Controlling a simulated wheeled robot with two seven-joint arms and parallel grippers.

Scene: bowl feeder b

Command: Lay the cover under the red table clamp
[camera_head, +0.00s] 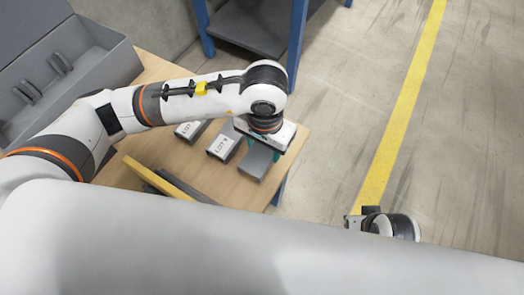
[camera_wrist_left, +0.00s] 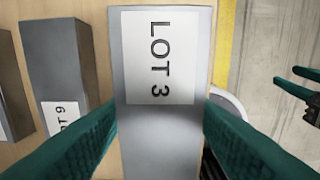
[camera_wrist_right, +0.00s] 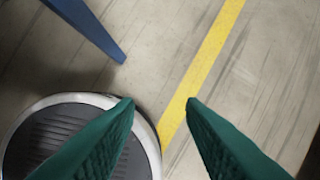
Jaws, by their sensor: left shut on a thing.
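My left gripper (camera_wrist_left: 161,108) is shut on a grey block labelled LOT 3 (camera_wrist_left: 160,140), with one teal finger at each side. In the head view the held grey block (camera_head: 256,163) is below the gripper, near the table's right end; I cannot tell whether it touches the top. My right gripper (camera_wrist_right: 161,103) is open and empty over the floor, with its teal fingers apart. I see no red table clamp in any view, and nothing that is clearly a cover apart from the labelled blocks.
A second labelled block (camera_head: 221,146) and a third (camera_head: 187,131) lie left of the held one on the wooden table (camera_head: 205,183). A grey open case (camera_head: 110,68) is at the back left. A yellow bar (camera_head: 157,178) is near the front. A blue-legged rack (camera_head: 298,38) stands behind.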

